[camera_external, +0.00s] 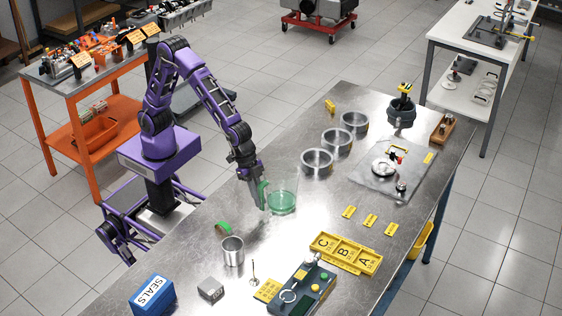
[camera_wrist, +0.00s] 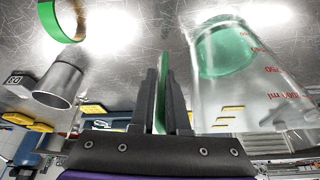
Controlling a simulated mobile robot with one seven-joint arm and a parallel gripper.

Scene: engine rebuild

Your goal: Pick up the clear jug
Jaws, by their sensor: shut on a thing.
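The clear jug (camera_external: 287,184) has green at its base and a green handle. It stands upright over the metal workbench (camera_external: 190,270), right of my gripper (camera_external: 260,199). I cannot tell whether its base touches the bench. In the wrist view the jug (camera_wrist: 245,95) fills the right side, with red volume marks on its wall. My gripper (camera_wrist: 162,100) is shut on the jug's green handle (camera_wrist: 165,70), which shows as a thin green strip between the dark fingers.
A metal cup (camera_external: 232,252) and a green-and-tan ring (camera_external: 223,228) lie nearby to the left. Several metal cylinder rings (camera_external: 317,161) stand behind the jug. A yellow A-B-C tray (camera_external: 345,254) and grey device (camera_external: 303,288) are in front. A blue SEALS box (camera_external: 152,296) sits front left.

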